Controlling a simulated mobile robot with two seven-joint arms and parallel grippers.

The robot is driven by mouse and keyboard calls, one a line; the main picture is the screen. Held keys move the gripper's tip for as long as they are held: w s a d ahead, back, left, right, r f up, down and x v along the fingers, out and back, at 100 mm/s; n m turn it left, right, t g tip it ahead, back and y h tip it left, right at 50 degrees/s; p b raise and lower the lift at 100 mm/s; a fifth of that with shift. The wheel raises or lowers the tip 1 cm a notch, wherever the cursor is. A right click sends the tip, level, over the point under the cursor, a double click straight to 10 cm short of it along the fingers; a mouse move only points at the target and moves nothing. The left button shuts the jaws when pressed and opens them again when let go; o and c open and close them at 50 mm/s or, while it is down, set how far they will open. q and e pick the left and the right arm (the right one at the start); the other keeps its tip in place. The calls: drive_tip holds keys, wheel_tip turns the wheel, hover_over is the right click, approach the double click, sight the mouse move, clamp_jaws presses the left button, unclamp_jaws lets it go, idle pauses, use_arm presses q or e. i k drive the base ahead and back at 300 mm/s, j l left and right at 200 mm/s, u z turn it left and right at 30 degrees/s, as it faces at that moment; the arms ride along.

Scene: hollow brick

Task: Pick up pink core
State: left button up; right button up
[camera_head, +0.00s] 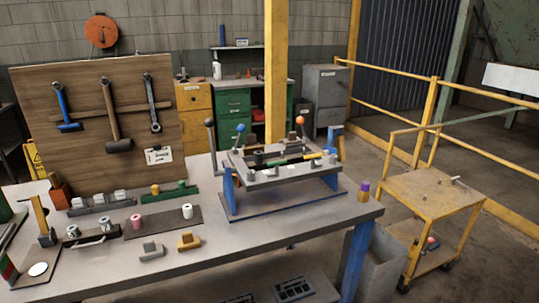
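The pink core (136,221) is a small pink cylinder standing upright on the dark flat mat (162,224) on the workbench, at the left of the view. A white core (187,211) of similar shape stands on the same mat to its right. Neither of my grippers shows in the head view, so nothing is seen touching the pink core.
Grey (151,251) and yellow (189,241) blocks lie in front of the mat. A green fixture (170,192) stands behind it. A metal jig with levers (280,175) fills the bench's right half. A tool board (100,130) rises behind. A yellow cart (432,195) stands right.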

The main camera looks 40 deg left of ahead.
sight(136, 221)
drive_tip(key=u, duration=2.3)
